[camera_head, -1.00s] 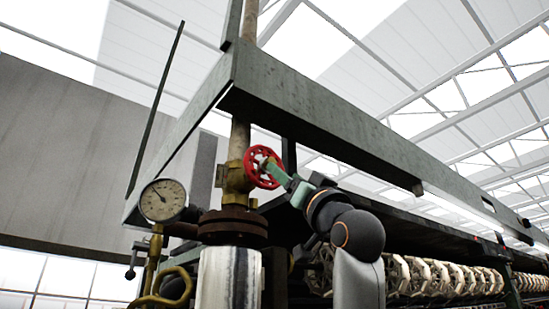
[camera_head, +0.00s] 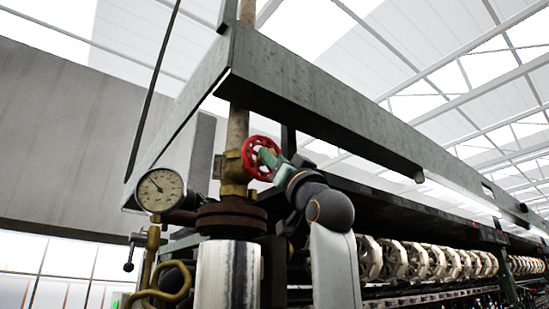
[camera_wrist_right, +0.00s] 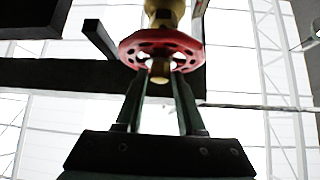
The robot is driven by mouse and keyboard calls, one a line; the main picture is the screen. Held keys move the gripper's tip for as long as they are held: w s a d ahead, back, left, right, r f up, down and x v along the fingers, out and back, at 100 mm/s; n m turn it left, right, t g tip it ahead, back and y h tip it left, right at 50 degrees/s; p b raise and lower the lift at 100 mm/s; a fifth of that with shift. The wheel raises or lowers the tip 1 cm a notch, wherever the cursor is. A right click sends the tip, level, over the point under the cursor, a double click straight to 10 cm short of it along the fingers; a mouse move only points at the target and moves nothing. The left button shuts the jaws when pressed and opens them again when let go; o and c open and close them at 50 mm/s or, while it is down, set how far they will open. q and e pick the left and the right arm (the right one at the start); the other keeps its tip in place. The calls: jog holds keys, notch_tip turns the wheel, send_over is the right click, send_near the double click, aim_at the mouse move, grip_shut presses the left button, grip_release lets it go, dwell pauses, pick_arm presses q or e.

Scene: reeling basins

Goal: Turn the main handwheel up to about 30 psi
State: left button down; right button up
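The red main handwheel (camera_head: 262,158) sits on a brass valve (camera_head: 236,172) on the upright pipe. A round white pressure gauge (camera_head: 161,190) stands left of it; its needle points to the upper left, and its numbers are too small to read. My right gripper (camera_head: 268,160) is at the handwheel's face. In the right wrist view, the two fingers of this gripper (camera_wrist_right: 160,82) reach the wheel (camera_wrist_right: 188,50), apart, one on each side of its brass hub (camera_wrist_right: 160,73). Whether they press on the wheel or hub cannot be told. My left gripper is out of view.
A grey-green beam (camera_head: 320,105) runs above the valve. A rusty flange (camera_head: 231,217) and a pale wrapped pipe (camera_head: 228,275) are below it. A row of pale reels (camera_head: 430,262) extends right. A curved brass pipe (camera_head: 172,292) is at lower left.

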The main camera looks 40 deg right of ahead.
grip_shut()
jog(key=shift+a+m+h, duration=0.1)
jog(key=shift+m+h, duration=0.3)
jog(key=shift+m, duration=0.3)
jog(key=shift+a+r+m+g+h, duration=0.15)
jog(key=shift+m+g+h, duration=1.15)
jog(key=shift+m, duration=0.7)
jog(key=shift+a+m+g+h, duration=0.1)
jog(key=shift+m+g+h, duration=0.85)
jog(key=shift+m+h, duration=0.9)
jog(key=shift+a+r+m+g+h, duration=0.15)
jog(key=shift+m+g+h, duration=1.05)
jog(key=shift+m, duration=0.95)
jog(key=shift+f, duration=0.1)
jog(key=shift+o, duration=2.3)
grip_release()
